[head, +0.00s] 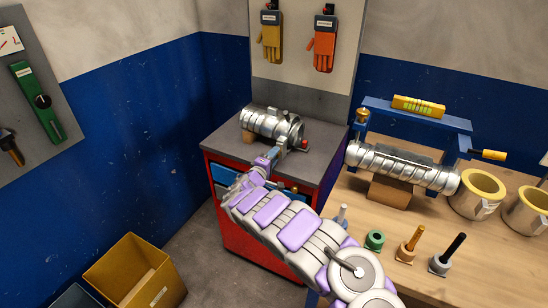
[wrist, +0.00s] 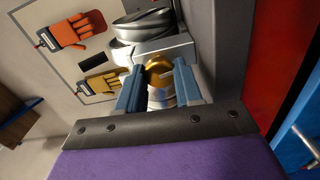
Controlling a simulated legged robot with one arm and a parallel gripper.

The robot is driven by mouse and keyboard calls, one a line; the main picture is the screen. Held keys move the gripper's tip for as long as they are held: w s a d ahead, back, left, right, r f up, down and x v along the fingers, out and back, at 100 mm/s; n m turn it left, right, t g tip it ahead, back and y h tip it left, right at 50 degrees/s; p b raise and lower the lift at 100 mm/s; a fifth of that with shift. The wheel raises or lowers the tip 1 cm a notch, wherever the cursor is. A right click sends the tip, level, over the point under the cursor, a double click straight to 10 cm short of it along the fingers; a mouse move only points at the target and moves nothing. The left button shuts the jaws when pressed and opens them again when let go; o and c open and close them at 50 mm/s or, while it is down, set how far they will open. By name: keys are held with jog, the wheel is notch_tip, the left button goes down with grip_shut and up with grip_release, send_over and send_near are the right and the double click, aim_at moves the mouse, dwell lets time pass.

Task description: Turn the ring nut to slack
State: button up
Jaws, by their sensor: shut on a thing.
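A short silver spiral duct (head: 268,122) lies on the grey top of a red cabinet in the head view. Its ribbed end also shows at the top of the wrist view (wrist: 143,27). My gripper (head: 277,150) is at the duct's near side. In the wrist view its two blue fingers (wrist: 158,82) stand on either side of a gold ring, which looks like the ring nut (wrist: 157,68), and are shut on it. The fingers hide the ring's sides. In the head view my gripper hides the ring nut.
A red cabinet (head: 240,228) carries the duct. A wooden bench (head: 360,215) on the right holds a longer spiral duct (head: 400,168), a blue frame with a yellow level (head: 418,106), and several small tools. An open yellow box (head: 120,265) stands on the floor at left.

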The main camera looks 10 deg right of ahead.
jog(key=n, duration=0.7)
jog(key=shift+a+f, duration=0.2)
jog(key=n, duration=0.6)
jog(key=shift+d+f+n, duration=0.1)
jog(key=shift+n, duration=0.3)
jog(key=n, duration=0.4)
jog(key=shift+s+f+n, duration=0.1)
jog(key=shift+f+n, duration=0.05)
jog(key=shift+n, duration=0.15)
jog(key=n, duration=0.2)
jog(key=shift+d+n, duration=0.1)
jog(key=shift+n, duration=0.2)
jog(key=n, duration=0.3)
jog(key=shift+s+n+p, duration=0.1)
jog(key=shift+n+p, duration=0.2)
jog(key=shift+p, duration=0.05)
jog(key=shift+d+n+p, duration=0.1)
jog(key=shift+n+p, duration=0.2)
jog(key=shift+n, duration=1.2)
